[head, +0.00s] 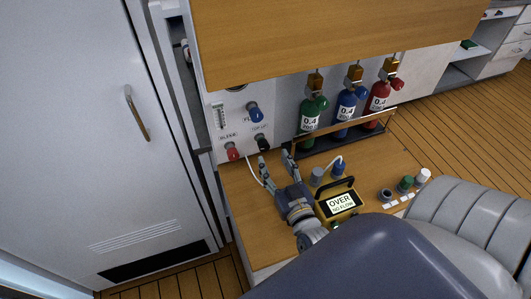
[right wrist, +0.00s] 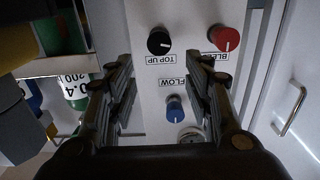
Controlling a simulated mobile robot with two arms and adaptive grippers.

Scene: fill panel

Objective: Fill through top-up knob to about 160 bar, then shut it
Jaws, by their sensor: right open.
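The black TOP UP knob (head: 262,141) is on the white panel (head: 222,145), beside the red BLEED knob (head: 232,152) and below the blue FLOW knob (head: 254,113). My right gripper (head: 276,158) is open and empty in front of the panel's lower part, apart from the knobs. In the right wrist view the TOP UP knob (right wrist: 159,41) lies beyond and between the open fingers, the red knob (right wrist: 224,38) right of it, the blue knob (right wrist: 174,107) below. A round gauge (head: 236,88) is mostly hidden by the wooden board; its reading cannot be told. My left gripper is not seen.
A yellow meter (head: 330,213) reading "OVER NO FLOW" stands right of my gripper on the wooden counter (head: 255,225). Green (head: 314,115), blue (head: 347,107) and red (head: 377,103) cylinders stand behind a rail. A wooden board (head: 330,38) overhangs the panel. Small caps stand at the right.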

